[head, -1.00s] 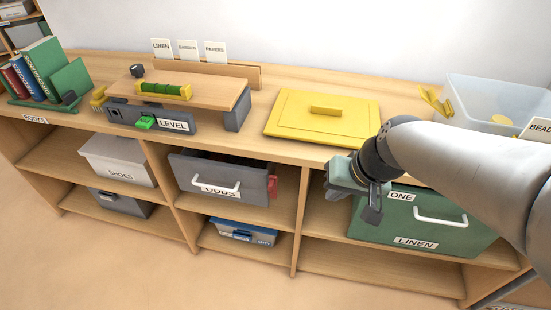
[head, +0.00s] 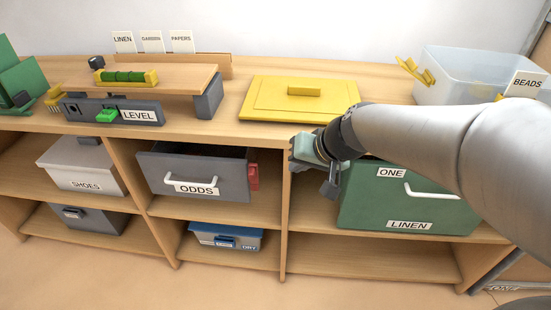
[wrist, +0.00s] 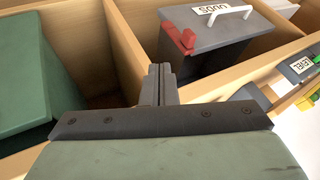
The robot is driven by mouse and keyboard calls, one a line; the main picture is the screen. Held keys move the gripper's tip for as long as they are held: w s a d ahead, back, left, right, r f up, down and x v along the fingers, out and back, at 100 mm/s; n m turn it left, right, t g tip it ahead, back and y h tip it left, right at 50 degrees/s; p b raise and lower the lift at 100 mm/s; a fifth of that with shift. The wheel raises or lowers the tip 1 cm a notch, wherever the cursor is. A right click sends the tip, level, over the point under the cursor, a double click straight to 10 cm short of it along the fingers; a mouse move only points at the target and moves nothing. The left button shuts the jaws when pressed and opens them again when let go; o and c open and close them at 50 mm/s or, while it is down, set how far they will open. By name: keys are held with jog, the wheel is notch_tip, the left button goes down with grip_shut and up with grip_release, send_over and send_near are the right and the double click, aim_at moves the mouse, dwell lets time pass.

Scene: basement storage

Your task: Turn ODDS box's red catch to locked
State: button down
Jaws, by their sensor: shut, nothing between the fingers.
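The grey ODDS box (head: 208,171) sits in the middle upper compartment of the shelf, with a white handle on its front. Its red catch (head: 253,177) is on the box's right side. In the wrist view the red catch (wrist: 181,40) shows as a block with an upright tab, on the grey ODDS box (wrist: 225,37). My gripper (head: 328,189) is in front of the divider and the green LINEN box, to the right of the catch and apart from it. In the wrist view my gripper's fingers (wrist: 158,84) are together and empty, below the catch.
The blue DRY box (head: 225,238) is below ODDS. A yellow lid (head: 300,98) and the LEVEL stand (head: 110,110) are on top.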

aim_at(253, 181)
jog(key=w+a+f+b, duration=0.2)
jog(key=w+a+f, duration=0.3)
jog(key=a+f, duration=0.2)
jog(key=shift+a+f+b, duration=0.25)
jog(key=shift+a+b, duration=0.05)
jog(key=shift+b, duration=0.05)
jog(key=shift+r+p, duration=0.15)
jog(key=shift+p, duration=0.2)
jog(key=shift+a+h+p, duration=0.2)
jog(key=shift+h+p, duration=0.1)
jog(key=shift+p, duration=0.55)
